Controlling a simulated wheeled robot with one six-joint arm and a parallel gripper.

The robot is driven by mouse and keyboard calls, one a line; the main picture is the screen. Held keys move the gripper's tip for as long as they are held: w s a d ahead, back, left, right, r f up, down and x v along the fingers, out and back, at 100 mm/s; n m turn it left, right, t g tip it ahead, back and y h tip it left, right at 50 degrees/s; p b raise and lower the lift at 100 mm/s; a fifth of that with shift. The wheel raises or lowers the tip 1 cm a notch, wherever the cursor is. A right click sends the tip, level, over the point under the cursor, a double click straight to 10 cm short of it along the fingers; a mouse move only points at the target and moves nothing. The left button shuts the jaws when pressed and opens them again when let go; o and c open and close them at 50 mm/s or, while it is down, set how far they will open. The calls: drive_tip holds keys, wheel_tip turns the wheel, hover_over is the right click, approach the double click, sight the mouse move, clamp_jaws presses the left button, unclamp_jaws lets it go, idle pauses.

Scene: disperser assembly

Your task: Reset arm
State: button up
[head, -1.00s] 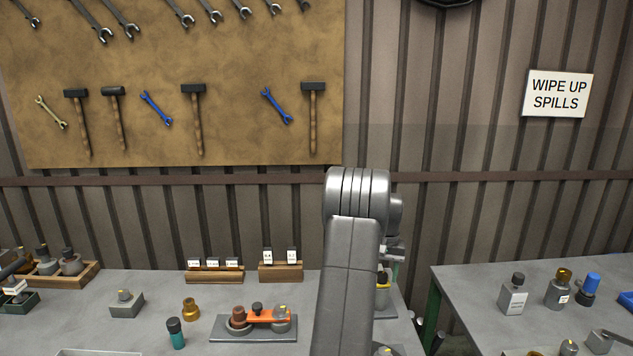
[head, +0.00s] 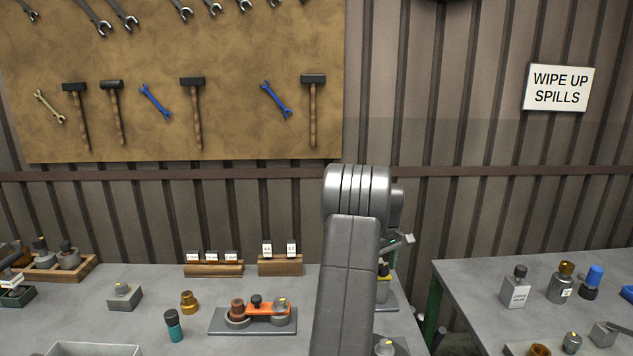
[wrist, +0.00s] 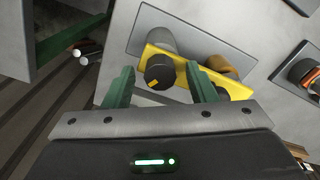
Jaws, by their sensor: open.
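My gripper (wrist: 160,82) is open in the wrist view, its two green fingers apart with nothing held between them. Beyond the fingertips is a black knob (wrist: 159,72) with a yellow mark, on a yellow plate (wrist: 206,74). The plate lies over a grey cylinder and a brown cap on a grey base (wrist: 148,24). In the head view, part of the gripper (head: 402,240) shows at the right of my arm, above the table's right side. My arm hides most of it and part of the yellow assembly.
An orange-plate assembly (head: 268,309) stands left of my arm, with a teal bottle (head: 173,326), brass part (head: 189,302) and grey block (head: 124,297). Labelled wooden racks (head: 280,266) stand at the back. A second table (head: 465,285) with bottles is at right, beyond a gap.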

drive_tip(key=n+b, duration=0.2)
drive_tip(key=n, duration=0.2)
drive_tip(key=shift+f+n+b, duration=0.15)
drive_tip(key=shift+n+b, duration=0.15)
drive_tip(key=shift+b, duration=0.05)
drive_tip(key=shift+n+b, duration=0.4)
drive_tip(key=shift+n, duration=0.4)
drive_tip(key=shift+r, duration=0.2)
